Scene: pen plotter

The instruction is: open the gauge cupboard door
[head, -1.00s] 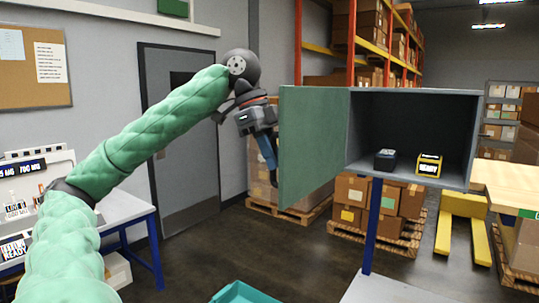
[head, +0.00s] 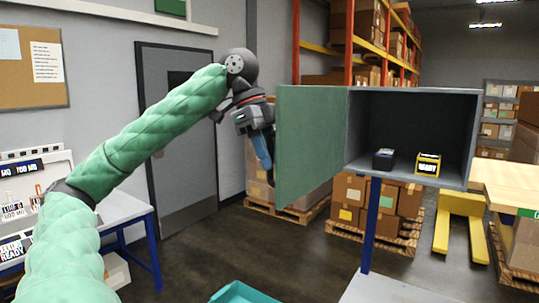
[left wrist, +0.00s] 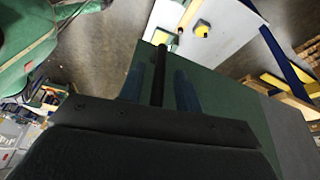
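The gauge cupboard (head: 462,140) is a grey box on a blue post, with its front open to view. Its green door (head: 308,145) stands swung out to the left, wide open. My left gripper (head: 265,158) is at the door's outer side, near its free edge, pointing down. In the left wrist view its two blue fingers (left wrist: 160,82) stand apart on either side of a dark bar (left wrist: 159,76), which looks like the door handle. Gaps show between bar and fingers. Inside are a dark gauge (head: 384,159) and a yellow gauge (head: 428,164). My right gripper is out of view.
A wooden board (head: 505,182) lies right of the cupboard. A teal bin (head: 243,293) is below at the front. Pallets of boxes (head: 372,200) and a yellow pallet truck (head: 460,205) stand behind. A desk (head: 120,208) is at left.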

